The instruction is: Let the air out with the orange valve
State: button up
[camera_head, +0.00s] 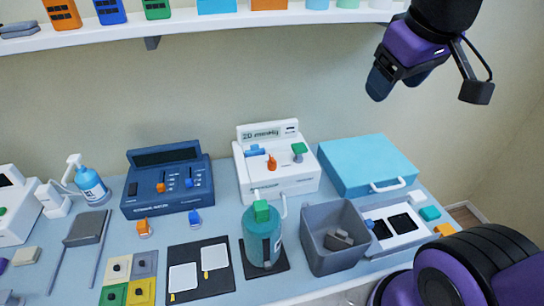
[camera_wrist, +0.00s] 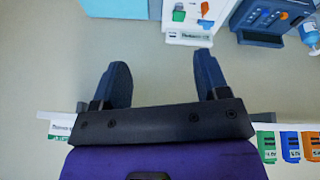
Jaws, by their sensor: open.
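The orange valve (camera_head: 272,162) is a small knob on the front of a white device (camera_head: 279,183) whose upright panel reads like a mmHg gauge. A blue part sits to its left and a green part to its right on the same device. In the wrist view the white device (camera_wrist: 188,38) is at the top, upside down, with the orange valve (camera_wrist: 205,8) near the upper edge. My gripper (camera_head: 398,82) is high at the upper right of the head view, well apart from the valve. In the wrist view its two dark fingers (camera_wrist: 165,85) are spread with nothing between them.
A blue console (camera_head: 168,195) stands left of the device. A teal bottle (camera_head: 262,240) and a grey bin (camera_head: 325,262) stand in front. A light blue case (camera_head: 368,150) is at right. A shelf (camera_head: 200,25) with boxes runs along the wall above.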

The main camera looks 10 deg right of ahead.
jog(key=w+a+f+n+g, duration=0.1)
jog(key=w+a+f+n, duration=0.25)
jog(key=w, duration=0.25)
jog(key=w+a+f+n+g, duration=0.1)
jog(key=w+a+f+n, duration=0.2)
jog(key=w, duration=0.4)
jog(key=n+g, duration=0.2)
jog(key=n, duration=0.7)
send_over(272, 157)
notch_tip(272, 157, down, 14)
notch_tip(272, 157, down, 10)
jog(key=shift+s+f, duration=0.1)
